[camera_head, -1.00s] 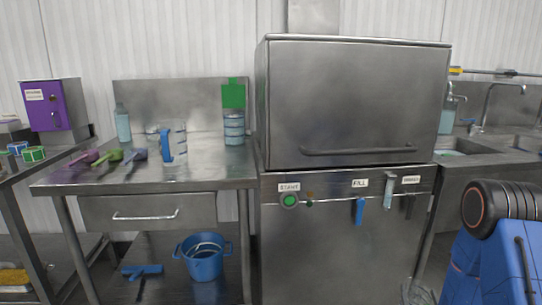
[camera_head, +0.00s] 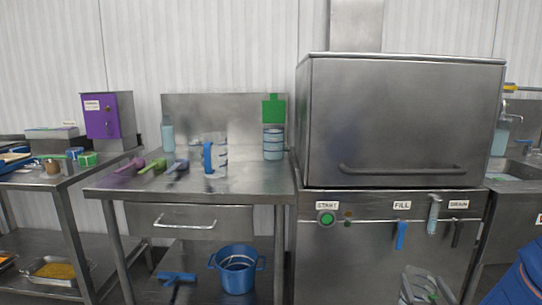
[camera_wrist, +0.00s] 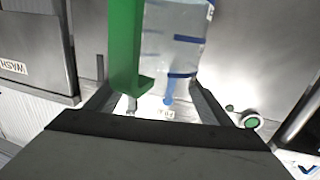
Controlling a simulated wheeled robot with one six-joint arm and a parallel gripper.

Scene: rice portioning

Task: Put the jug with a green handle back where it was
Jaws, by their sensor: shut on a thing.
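In the wrist view my gripper (camera_wrist: 152,104) is shut on the jug's green handle (camera_wrist: 124,45). The held jug (camera_wrist: 178,45) is clear with blue bands and stands beyond the handle. Its far end is cut off by the top of the picture. In the head view a greyish clear shape (camera_head: 425,287) at the bottom edge may be the held jug and gripper; I cannot tell. A jug with a blue handle (camera_head: 214,156) stands upright on the steel table (camera_head: 120,190).
A blue-banded clear container (camera_head: 273,143) stands at the table's back right below a green panel (camera_head: 273,111). Coloured scoops (camera_head: 155,166) and a bottle (camera_head: 168,135) are at its left. The steel machine (camera_head: 400,120) is to the right. A blue bucket (camera_head: 238,272) sits below.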

